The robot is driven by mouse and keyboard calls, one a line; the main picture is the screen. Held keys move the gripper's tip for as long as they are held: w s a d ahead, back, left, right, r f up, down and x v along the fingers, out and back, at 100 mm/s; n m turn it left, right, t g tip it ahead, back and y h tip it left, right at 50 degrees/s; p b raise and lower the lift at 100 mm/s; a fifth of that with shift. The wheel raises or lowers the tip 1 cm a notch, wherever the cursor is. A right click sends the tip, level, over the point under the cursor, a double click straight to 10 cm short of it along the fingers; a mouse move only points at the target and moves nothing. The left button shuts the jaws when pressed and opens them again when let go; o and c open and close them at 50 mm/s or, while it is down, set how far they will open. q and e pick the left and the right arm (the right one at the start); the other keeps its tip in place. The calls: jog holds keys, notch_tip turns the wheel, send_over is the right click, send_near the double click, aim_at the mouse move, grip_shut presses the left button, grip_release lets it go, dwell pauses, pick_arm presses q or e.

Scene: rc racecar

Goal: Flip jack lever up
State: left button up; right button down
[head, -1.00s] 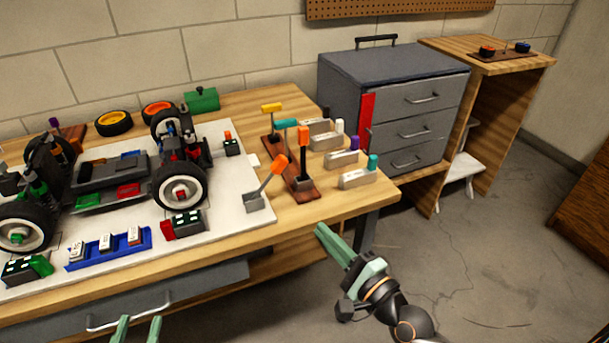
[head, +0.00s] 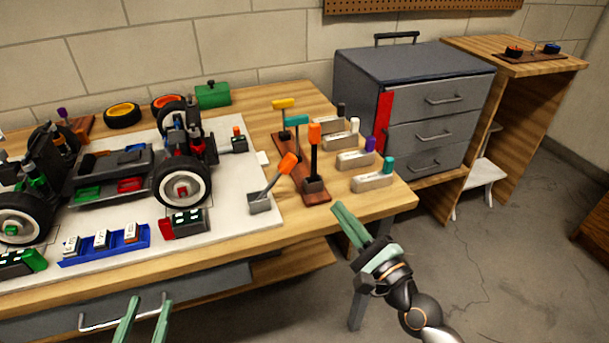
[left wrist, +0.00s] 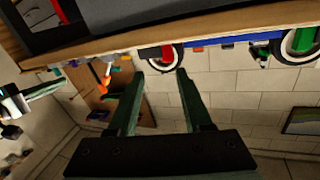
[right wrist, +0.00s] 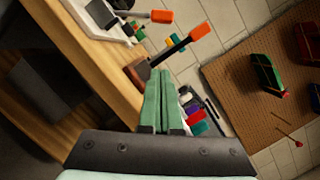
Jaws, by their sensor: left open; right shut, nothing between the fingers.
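A lever with an orange grip (head: 287,163) leans up to the right from a small grey base (head: 260,203) on the white board's right corner. A similar one with an orange grip (right wrist: 162,16) shows at the top of the right wrist view. My right gripper (head: 338,208) is shut and empty, off the table's front right edge, to the right of the lever and apart from it. In the right wrist view its fingers (right wrist: 160,72) lie together. My left gripper (head: 148,300) is open and empty, low in front of the table drawer; its fingers also show in the left wrist view (left wrist: 160,75).
Beside the lever, a wooden rack (head: 318,198) holds upright tools with yellow, teal and orange handles. Several grey blocks (head: 372,183) with coloured pegs stand right of it. A car chassis (head: 110,175) and blue tray (head: 105,245) are on the white board (head: 235,215).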

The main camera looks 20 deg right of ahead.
aim_at(275, 180)
jog(key=x, duration=0.4)
jog(key=shift+w+r, duration=0.15)
jog(key=shift+w, duration=0.15)
jog(key=x, duration=0.4)
jog(key=shift+w+a, duration=0.1)
jog(key=shift+w, duration=0.15)
jog(key=shift+s+a+r+p, duration=0.25)
jog(key=shift+a+r+p, duration=0.45)
jog(key=shift+a+r, duration=0.4)
pick_arm(q)
notch_tip(275, 180, down, 9)
jog(key=s+n+g+y, duration=0.1)
jog(key=s+g, duration=0.1)
jog(key=g, duration=0.2)
jog(key=shift+s+f+y, duration=0.15)
jog(key=shift+f+y, duration=0.05)
jog(key=shift+y, duration=0.1)
pick_arm(e)
jog(key=shift+a+r, duration=0.1)
jog(key=shift+a, duration=0.3)
pick_arm(q)
jog(key=shift+a, duration=0.1)
